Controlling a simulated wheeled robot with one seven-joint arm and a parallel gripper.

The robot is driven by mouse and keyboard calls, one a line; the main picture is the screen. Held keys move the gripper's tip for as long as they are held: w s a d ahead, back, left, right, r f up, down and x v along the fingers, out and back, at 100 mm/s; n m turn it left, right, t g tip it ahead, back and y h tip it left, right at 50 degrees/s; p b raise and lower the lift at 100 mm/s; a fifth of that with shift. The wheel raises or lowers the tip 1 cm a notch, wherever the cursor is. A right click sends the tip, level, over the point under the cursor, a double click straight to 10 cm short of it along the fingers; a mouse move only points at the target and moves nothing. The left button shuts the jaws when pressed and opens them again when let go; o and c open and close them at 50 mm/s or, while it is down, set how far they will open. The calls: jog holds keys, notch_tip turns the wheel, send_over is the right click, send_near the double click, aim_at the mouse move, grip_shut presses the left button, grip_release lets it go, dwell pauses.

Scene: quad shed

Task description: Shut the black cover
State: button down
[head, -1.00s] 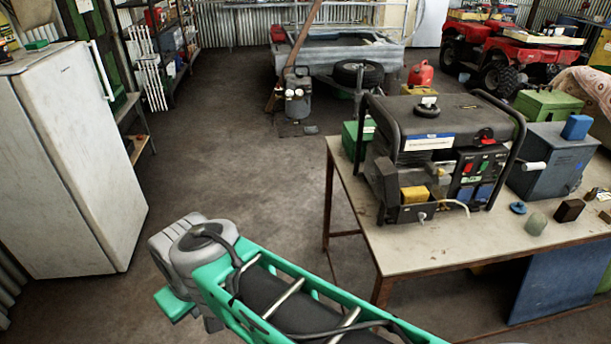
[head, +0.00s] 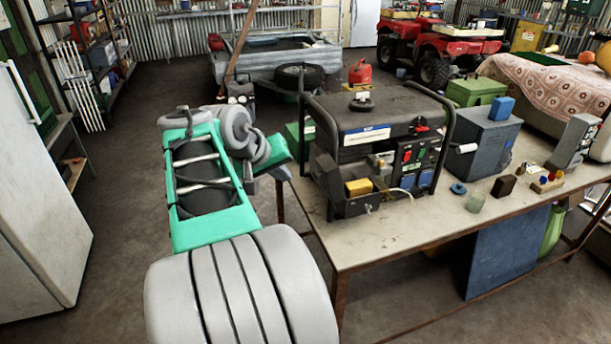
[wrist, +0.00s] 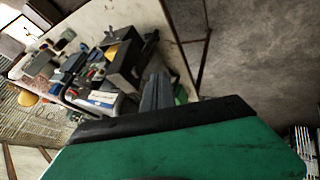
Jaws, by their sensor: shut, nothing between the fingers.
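A dark generator (head: 385,135) with a black tube frame stands on the workbench. At its front left, a black cover (head: 325,175) stands out, apparently swung open, beside a low compartment with a yellow block (head: 358,187). The cover also seems to show in the wrist view as a dark panel (wrist: 122,70). My gripper (head: 282,174) is left of the generator, near the bench's left edge, apart from the cover. In the wrist view its grey fingers (wrist: 157,85) are together and empty. The cover's hinge is too small to make out.
The workbench (head: 400,235) also carries a grey-blue box (head: 488,140), a green box (head: 475,92) and several small items at the right. A white fridge (head: 40,190) stands at the left. A trailer (head: 275,62) is behind. Floor between fridge and bench is open.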

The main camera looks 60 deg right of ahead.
aim_at(327, 180)
jog(key=s+d+f+p, duration=0.1)
jog(key=s+d+f, duration=0.2)
jog(key=d, duration=0.3)
jog(key=shift+d+f, duration=0.2)
jog(key=shift+f, duration=0.15)
jog(key=shift+r, duration=0.1)
